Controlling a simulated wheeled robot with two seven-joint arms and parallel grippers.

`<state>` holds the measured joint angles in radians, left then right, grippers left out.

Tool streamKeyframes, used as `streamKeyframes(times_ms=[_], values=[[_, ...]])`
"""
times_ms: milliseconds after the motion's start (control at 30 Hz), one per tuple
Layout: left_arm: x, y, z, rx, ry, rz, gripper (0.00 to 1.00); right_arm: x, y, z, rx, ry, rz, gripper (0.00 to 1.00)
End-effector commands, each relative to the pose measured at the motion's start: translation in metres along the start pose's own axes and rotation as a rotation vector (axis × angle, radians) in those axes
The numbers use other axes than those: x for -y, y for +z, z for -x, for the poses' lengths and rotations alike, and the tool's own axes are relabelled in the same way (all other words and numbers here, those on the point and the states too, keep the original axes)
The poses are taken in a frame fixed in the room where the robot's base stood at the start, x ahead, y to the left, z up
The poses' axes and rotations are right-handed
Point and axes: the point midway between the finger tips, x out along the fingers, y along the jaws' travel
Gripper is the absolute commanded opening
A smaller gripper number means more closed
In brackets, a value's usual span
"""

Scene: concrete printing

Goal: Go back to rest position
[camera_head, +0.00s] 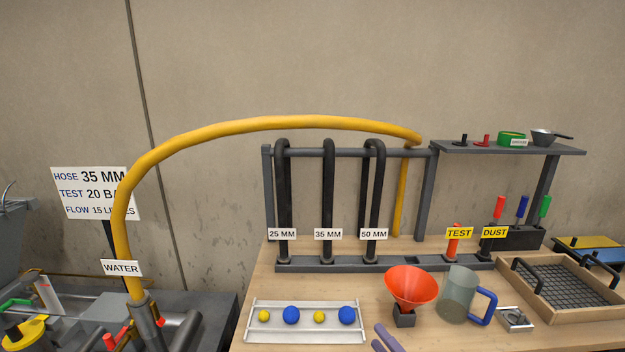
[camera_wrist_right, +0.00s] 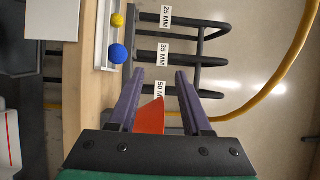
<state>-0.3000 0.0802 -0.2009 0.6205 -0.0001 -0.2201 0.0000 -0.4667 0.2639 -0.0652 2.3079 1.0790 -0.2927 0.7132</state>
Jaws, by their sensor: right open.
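My right gripper (camera_head: 379,336) shows only its purple fingertips at the bottom edge of the head view, over the workbench (camera_head: 262,290) beside the tray of balls. In the right wrist view the right gripper (camera_wrist_right: 157,76) has its two purple fingers spread apart with nothing held. The orange funnel (camera_wrist_right: 150,117) shows behind the gap between them. In the head view the funnel (camera_head: 411,285) stands on a small dark block, right of the fingertips and apart from them. My left gripper is not in view.
A metal tray (camera_head: 306,336) with blue and yellow balls lies left of the fingertips. A grey cup (camera_head: 457,293) with a blue handle and a wooden sieve (camera_head: 580,313) are on the right. A hose rack (camera_head: 335,152) stands behind, under an arching yellow hose (camera_head: 270,123).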

Motion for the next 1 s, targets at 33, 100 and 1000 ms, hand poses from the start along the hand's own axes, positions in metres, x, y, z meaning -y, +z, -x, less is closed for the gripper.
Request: streamKeyframes(times_ms=[33, 100, 1000], values=[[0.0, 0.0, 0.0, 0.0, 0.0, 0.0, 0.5, -0.02, 0.019, 0.006, 0.095, 0.122, 0.193, 0.49], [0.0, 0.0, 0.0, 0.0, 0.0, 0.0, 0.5, -0.05, 0.034, 0.022, 0.22, 0.294, 0.442, 0.49], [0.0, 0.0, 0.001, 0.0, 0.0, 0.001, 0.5, -0.311, 0.007, 0.204, 0.874, 1.228, 1.114, 0.49]])
